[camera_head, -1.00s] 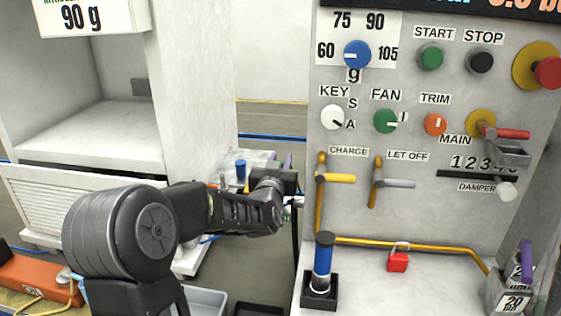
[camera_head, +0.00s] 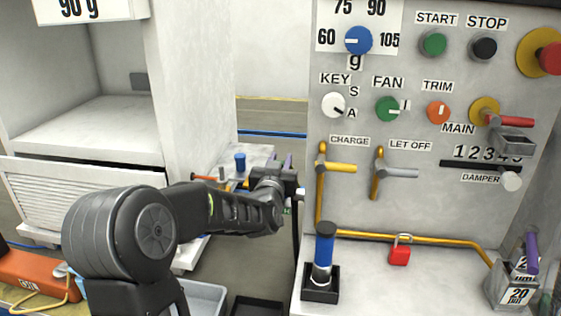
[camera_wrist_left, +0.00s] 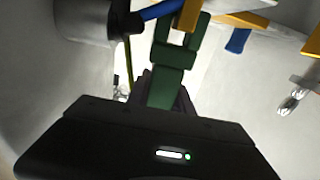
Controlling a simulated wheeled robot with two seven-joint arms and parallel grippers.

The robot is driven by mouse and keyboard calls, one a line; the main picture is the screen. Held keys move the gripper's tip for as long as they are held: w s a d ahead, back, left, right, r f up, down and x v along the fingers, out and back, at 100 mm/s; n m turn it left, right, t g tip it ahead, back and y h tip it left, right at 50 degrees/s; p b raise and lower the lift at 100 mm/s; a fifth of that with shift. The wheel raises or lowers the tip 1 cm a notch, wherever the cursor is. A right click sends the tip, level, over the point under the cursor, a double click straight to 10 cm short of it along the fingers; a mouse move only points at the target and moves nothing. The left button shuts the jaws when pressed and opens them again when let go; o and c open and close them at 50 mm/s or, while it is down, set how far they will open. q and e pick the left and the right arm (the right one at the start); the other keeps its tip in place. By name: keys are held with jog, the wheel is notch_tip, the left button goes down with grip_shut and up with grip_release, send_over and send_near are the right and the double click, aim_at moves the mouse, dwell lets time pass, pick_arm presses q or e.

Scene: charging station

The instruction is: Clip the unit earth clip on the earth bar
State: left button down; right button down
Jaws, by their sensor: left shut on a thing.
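My left gripper (camera_head: 291,191) is beside the left edge of the grey control panel in the head view, its tip partly hidden behind its own wrist. In the left wrist view, the gripper (camera_wrist_left: 160,98) is shut on a green clip (camera_wrist_left: 168,78), which I take to be the unit earth clip. The clip's two-pronged far end reaches an orange-yellow bar piece (camera_wrist_left: 190,14), perhaps the earth bar. They overlap there, but I cannot tell whether the clip grips it. My right gripper is not in view.
The control panel (camera_head: 420,210) has knobs and yellow and grey levers. A white cabinet (camera_head: 195,90) stands to the left. A blue rod (camera_wrist_left: 162,10) passes close to the clip.

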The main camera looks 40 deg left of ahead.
pick_arm(q)
jog(key=shift+f, duration=0.25)
jog(key=c, duration=1.1)
grip_release()
jog(key=shift+o, duration=0.2)
jog(key=v, duration=0.6)
jog(key=shift+s+d+r, duration=0.1)
jog(key=shift+s+d, duration=0.05)
jog(key=shift+s, duration=0.2)
jog(key=shift+s+d, duration=0.3)
jog(key=shift+s, duration=0.15)
